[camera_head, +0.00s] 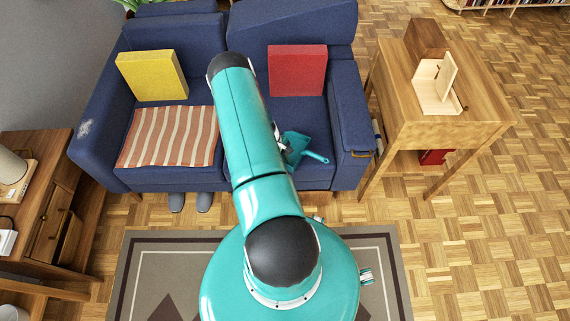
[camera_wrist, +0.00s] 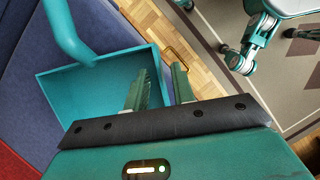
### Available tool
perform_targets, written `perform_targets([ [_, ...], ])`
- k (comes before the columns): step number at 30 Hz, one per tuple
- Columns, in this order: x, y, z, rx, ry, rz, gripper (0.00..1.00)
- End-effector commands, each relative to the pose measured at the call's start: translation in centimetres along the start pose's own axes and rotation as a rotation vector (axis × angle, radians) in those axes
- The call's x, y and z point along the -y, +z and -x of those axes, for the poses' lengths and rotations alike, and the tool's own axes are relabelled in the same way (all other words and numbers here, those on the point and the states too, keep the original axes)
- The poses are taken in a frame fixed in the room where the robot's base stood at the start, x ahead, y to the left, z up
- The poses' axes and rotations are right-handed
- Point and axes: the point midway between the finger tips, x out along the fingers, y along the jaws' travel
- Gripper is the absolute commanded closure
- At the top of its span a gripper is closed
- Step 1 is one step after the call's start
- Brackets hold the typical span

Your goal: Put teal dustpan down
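The teal dustpan (camera_head: 296,142) is over the right seat of the blue sofa (camera_head: 345,100), with its handle pointing right in the head view. In the wrist view the dustpan (camera_wrist: 100,85) shows its open pan, with the handle at upper left. My gripper (camera_wrist: 158,78) is at the pan's edge. Its two fingers stand apart, one over the pan and one outside its side wall, with a gap around the wall. The dustpan seems to rest on the seat, but the contact is hidden. My arm hides part of the dustpan in the head view.
A red cushion (camera_head: 297,70) leans on the backrest behind the dustpan. A yellow cushion (camera_head: 152,75) and a striped cloth (camera_head: 170,137) are on the left seat. A wooden side table (camera_head: 440,130) stands right of the sofa. A rug (camera_head: 385,275) lies in front.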

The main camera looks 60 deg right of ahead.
Motion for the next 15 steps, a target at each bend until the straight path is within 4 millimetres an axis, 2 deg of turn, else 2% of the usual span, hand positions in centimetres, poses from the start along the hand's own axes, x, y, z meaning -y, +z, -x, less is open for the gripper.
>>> perform_targets([
  [9,0.0,-0.1,7.0,-0.002,0.002,0.0,0.75],
  [15,0.0,0.0,9.9,-0.001,0.001,0.0,0.75],
])
